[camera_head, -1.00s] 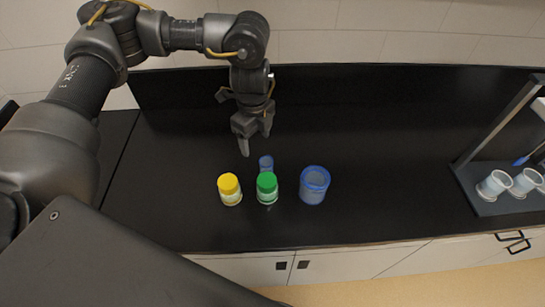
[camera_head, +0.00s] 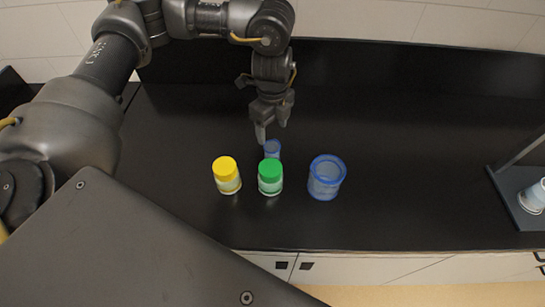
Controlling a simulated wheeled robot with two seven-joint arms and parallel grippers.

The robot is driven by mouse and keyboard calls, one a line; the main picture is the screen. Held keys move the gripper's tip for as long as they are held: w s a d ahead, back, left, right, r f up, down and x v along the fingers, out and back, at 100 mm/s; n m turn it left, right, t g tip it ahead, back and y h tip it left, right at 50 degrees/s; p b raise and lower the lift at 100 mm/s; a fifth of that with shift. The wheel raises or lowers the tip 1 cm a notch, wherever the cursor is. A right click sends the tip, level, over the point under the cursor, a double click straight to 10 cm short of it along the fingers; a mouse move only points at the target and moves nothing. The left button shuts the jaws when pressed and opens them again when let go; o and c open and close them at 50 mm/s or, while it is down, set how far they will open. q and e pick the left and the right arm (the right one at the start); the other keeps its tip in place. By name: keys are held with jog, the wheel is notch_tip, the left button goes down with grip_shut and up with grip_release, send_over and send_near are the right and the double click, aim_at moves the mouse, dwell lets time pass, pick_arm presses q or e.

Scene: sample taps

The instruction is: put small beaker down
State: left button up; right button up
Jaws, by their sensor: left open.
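The small beaker (camera_head: 272,148) is blue and stands upright on the black bench, partly hidden behind the green-capped jar. My left gripper (camera_head: 271,132) points down just above and behind the small beaker, with its fingers apart. I cannot tell whether the fingers touch the beaker's rim. My right gripper is not in view.
A green-capped jar (camera_head: 270,178) stands directly in front of the small beaker. A yellow-capped jar (camera_head: 227,176) is to its left and a larger blue beaker (camera_head: 326,177) to its right. A dark rack (camera_head: 514,196) with a white cup (camera_head: 534,196) is at the far right. The black bench (camera_head: 420,150) is clear between.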

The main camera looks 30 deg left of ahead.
aim_at(272, 141)
pick_arm(q)
notch_tip(272, 141, down, 6)
jog(key=shift+s+r+p, duration=0.1)
jog(key=shift+r+p, duration=0.15)
jog(key=shift+p, duration=0.15)
notch_tip(272, 141, down, 4)
jog(key=shift+s+f+p, duration=0.1)
jog(key=shift+f+p, duration=0.15)
jog(key=shift+p, duration=0.95)
jog(key=shift+f, duration=0.35)
jog(key=shift+c, duration=0.4)
jog(key=c, duration=1)
jog(key=shift+c, duration=0.2)
